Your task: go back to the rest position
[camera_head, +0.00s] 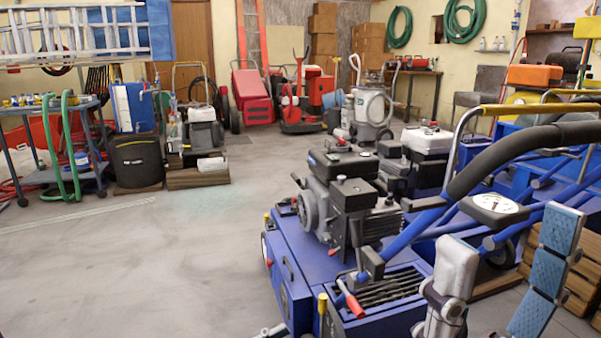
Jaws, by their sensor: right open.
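My right gripper (511,238) is at the lower right, with one grey finger and one blue-padded finger pointing up. Its fingers are wide apart and nothing shows between them. Behind it stands a blue aerator (290,262) with a grey and black engine (340,190) and a thick black handle. The gripper overlaps the aerator's near right part in the picture; I cannot tell whether they touch. My left gripper is not in view.
More aerators with engines (428,138) stand in a row behind. Wooden crates (580,282) are at the right edge. A blue cart (75,177) with green hoses and a black bin (137,162) stand at the left. The grey floor (130,265) at the left and centre is clear.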

